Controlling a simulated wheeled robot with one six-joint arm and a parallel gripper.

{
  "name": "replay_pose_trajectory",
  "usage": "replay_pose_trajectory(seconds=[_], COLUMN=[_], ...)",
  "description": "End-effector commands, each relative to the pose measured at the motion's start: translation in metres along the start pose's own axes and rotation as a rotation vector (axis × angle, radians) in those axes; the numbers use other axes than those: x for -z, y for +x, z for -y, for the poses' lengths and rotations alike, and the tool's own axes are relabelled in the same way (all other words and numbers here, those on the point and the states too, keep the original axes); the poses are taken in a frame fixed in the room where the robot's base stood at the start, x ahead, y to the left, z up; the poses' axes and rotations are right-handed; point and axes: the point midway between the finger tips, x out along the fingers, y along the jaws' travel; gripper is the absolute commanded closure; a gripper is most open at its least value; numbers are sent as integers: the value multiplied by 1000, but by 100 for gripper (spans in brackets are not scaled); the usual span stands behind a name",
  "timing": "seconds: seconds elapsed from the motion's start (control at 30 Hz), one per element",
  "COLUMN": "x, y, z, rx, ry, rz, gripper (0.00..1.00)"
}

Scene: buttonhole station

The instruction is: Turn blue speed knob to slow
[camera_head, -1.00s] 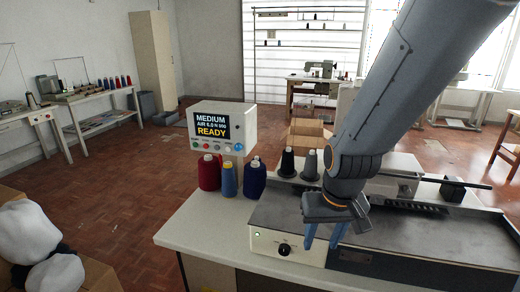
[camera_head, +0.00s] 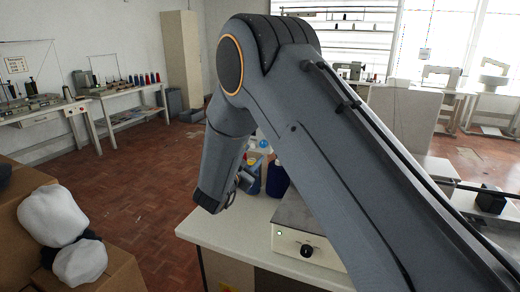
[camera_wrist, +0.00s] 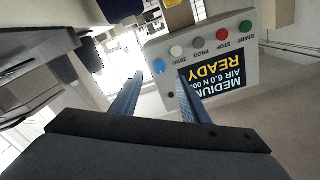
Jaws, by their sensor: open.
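The blue speed knob (camera_wrist: 159,66) is at the end of the button row on the white control box (camera_wrist: 290,45), which appears upside down in the wrist view. The box's screen (camera_wrist: 225,78) reads MEDIUM and READY. My gripper (camera_wrist: 160,73) is open, its two blue fingers on either side of the knob; I cannot tell if they touch it. The right finger covers part of the screen. In the head view the blue knob (camera_head: 264,143) shows just past my arm, which hides most of the box and the fingers.
White, grey, red and green buttons (camera_wrist: 246,27) run beside the knob. Blue thread spools (camera_head: 278,180) stand on the table (camera_head: 225,225) close to my arm. A machine with a black dial (camera_head: 306,250) is at the right. Boxes with white bundles (camera_head: 55,215) are at the left.

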Motion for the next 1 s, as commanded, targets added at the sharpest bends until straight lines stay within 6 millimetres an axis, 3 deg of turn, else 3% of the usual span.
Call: replay_pose_trajectory(seconds=[0.5,0.9,1.0], x=[1,1,1], y=[67,75,75], z=[-1,-1,-1], rx=[-2,-1,-1], ry=[0,-1,0], rz=[-3,-3,-3], gripper=[59,59,76])
